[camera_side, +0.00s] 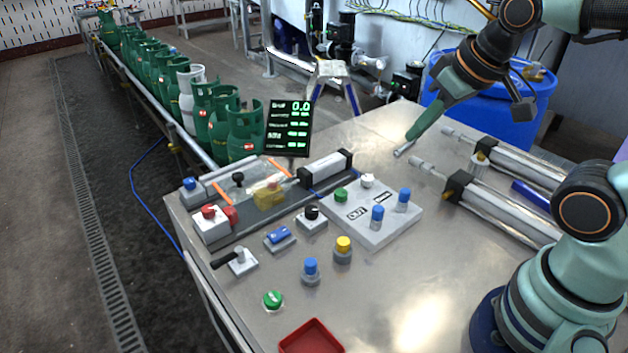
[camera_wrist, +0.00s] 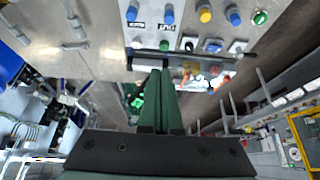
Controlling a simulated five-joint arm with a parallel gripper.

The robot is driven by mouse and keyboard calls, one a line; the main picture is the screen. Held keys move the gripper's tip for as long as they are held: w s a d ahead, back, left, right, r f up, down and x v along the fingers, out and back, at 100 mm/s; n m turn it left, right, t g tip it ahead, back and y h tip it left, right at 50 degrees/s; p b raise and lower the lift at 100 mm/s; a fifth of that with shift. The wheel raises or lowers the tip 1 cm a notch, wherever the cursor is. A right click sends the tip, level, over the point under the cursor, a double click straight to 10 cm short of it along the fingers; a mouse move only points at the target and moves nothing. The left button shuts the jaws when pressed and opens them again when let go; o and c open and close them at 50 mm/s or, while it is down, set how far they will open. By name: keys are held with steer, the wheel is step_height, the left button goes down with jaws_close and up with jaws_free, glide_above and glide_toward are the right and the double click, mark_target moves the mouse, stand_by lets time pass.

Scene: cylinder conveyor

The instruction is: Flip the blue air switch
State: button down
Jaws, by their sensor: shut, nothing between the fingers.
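A blue rocker switch on a small grey base (camera_side: 278,237) sits on the metal table in front of a black knob. It also shows in the wrist view (camera_wrist: 212,45). Several round blue knobs are in view too, one of them in front of the yellow knob (camera_side: 310,267) and two on the grey IN/OUT plate (camera_side: 377,214). I cannot tell which blue control is the air switch. My gripper (camera_side: 411,136) is shut and empty, with its green fingers together. It hangs above the table, behind and right of the plate, apart from every blue control. The fingers also show in the wrist view (camera_wrist: 160,75).
A yellow knob (camera_side: 343,249), a green button (camera_side: 272,299), a black lever (camera_side: 237,258) and a red tray (camera_side: 311,338) are on the table. Metal cylinders (camera_side: 497,205) lie at the right. A small display (camera_side: 288,128) stands at the back. The front centre is bare.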

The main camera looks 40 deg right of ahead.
steer(key=m+g, duration=0.6)
steer(key=m, duration=1.2)
glide_above(275, 235)
step_height(275, 235, down, 8)
steer(key=shift+r, duration=0.2)
steer(key=shift+f, duration=0.1)
step_height(275, 235, down, 13)
steer(key=shift+s+f, duration=0.1)
steer(key=shift+f, duration=0.35)
